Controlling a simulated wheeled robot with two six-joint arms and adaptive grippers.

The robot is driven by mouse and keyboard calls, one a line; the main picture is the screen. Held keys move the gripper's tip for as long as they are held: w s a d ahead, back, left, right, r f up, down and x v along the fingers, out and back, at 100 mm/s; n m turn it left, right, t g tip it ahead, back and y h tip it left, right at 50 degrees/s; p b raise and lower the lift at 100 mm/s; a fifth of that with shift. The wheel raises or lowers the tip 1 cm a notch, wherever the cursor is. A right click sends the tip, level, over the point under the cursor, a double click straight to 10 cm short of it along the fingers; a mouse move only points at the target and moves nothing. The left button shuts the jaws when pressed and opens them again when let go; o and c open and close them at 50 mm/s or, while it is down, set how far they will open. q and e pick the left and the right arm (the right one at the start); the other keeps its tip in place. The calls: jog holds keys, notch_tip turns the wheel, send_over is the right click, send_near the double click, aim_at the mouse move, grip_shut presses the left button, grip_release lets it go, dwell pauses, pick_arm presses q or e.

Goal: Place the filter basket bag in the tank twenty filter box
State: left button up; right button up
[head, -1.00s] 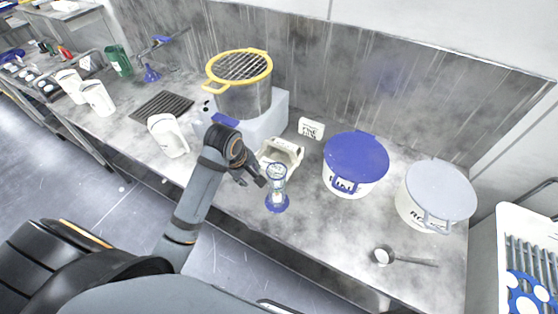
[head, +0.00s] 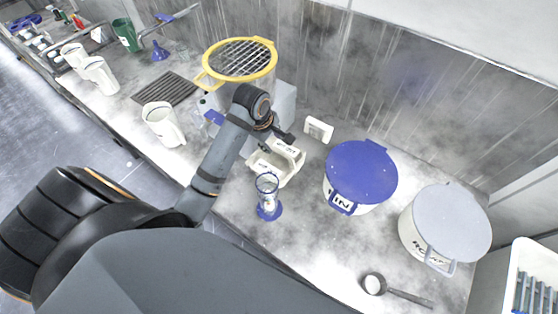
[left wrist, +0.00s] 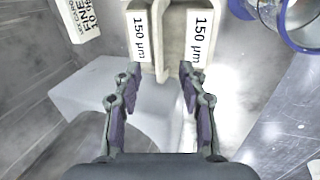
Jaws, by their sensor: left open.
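My left gripper (head: 280,142) is open and empty, just above an off-white open holder (head: 291,174) on the bench. In the left wrist view its two fingertips (left wrist: 160,72) point at the holder (left wrist: 162,62), whose two upright faces are marked 150 µm with a gap between them. I cannot tell whether the fingers touch it. A small white block (head: 318,130) stands behind and to the right; in the left wrist view (left wrist: 82,14) its label reads FINE 10. Which is the filter basket bag or the tank twenty filter box is not clear. My right gripper is out of view.
A blue-rimmed glass (head: 268,198) stands close in front of the holder. A blue-lidded bucket (head: 362,168) and grey-lidded bucket (head: 447,222) are to the right. A yellow-rimmed pot (head: 213,85) is behind-left. A ladle (head: 374,284) lies at the front right.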

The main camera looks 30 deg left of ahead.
aim_at(277, 149)
pick_arm(q)
jog(key=x, duration=0.2)
jog(key=shift+f, duration=0.4)
jog(key=p+x, duration=0.2)
jog(key=shift+w+f, duration=0.25)
jog(key=shift+w, duration=0.1)
jog(key=x, duration=0.3)
jog(key=shift+w+a+f+p, duration=0.1)
jog(key=shift+a+f+p, duration=0.1)
jog(key=shift+p, duration=0.15)
jog(key=shift+w+f, duration=0.1)
jog(key=shift+f, duration=0.05)
jog(key=c, duration=0.8)
grip_shut()
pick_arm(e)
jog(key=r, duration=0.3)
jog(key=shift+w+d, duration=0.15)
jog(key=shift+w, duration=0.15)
